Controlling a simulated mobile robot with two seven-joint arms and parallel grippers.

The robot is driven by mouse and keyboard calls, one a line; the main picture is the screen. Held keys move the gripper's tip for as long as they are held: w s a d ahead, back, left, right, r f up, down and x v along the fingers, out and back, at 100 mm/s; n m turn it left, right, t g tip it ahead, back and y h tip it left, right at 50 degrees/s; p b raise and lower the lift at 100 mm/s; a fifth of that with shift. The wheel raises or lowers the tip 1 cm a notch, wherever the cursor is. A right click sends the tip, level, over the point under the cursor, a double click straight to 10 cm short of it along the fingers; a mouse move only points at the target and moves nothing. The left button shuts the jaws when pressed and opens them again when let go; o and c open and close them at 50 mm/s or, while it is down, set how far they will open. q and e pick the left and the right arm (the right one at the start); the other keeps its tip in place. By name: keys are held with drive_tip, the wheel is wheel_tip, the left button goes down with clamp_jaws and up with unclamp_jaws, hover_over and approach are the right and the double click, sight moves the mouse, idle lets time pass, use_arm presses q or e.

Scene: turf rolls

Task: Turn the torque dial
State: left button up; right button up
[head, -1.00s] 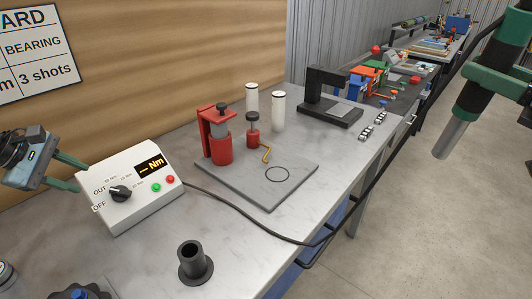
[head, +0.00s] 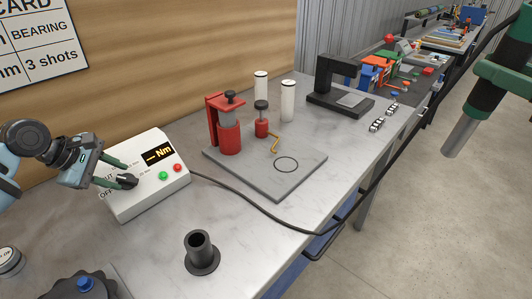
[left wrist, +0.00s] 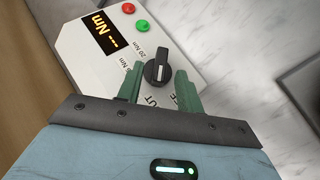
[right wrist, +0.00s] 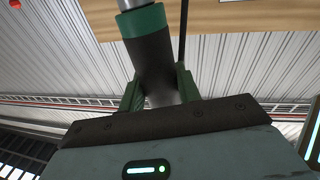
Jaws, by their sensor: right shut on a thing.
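The torque dial is a black knob (left wrist: 157,71) with a white pointer line, on a white control box (head: 160,195) with an amber "--- Nm" display (head: 158,154). My left gripper (head: 122,171) reaches in from the left over the box. In the left wrist view, my left gripper (left wrist: 158,82) is open, with one finger on each side of the dial's near part; I cannot tell whether they touch it. In the right wrist view, my right gripper (right wrist: 160,85) is shut on a dark cylindrical tool (right wrist: 154,65) with a green band and metal end. The tool hangs at the right (head: 482,95).
A green button (head: 163,175) and a red button (head: 178,167) sit beside the dial. A black flanged tube (head: 201,252) stands in front. A grey plate (head: 285,183) carries a red fixture (head: 228,130). A black cable (head: 270,221) crosses the bench.

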sight(122, 177)
use_arm(q)
drive_tip(key=shift+x, duration=1.5)
clamp_jaws()
